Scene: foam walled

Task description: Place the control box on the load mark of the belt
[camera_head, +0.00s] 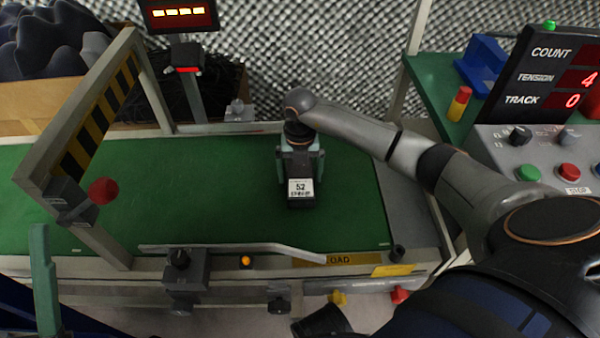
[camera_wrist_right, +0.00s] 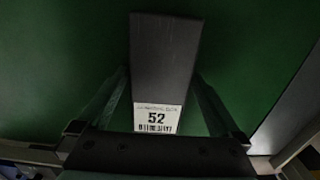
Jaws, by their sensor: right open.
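The control box (camera_head: 301,190) is a dark oblong block with a white label reading 52, on the green belt (camera_head: 225,190). In the right wrist view the box (camera_wrist_right: 165,55) lies between the fingers, its labelled end toward the palm. My right gripper (camera_head: 301,168) is over the box in the head view. Its fingers (camera_wrist_right: 163,95) are open, one at each side, with green gaps between them and the box. The load mark on the belt surface cannot be made out.
A striped gate (camera_head: 95,120) with a red ball-like knob (camera_head: 103,191) spans the belt at left. A silver guide rail (camera_head: 230,249) runs along the front edge. A control panel (camera_head: 545,150) with buttons stands at right. The belt left of the box is clear.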

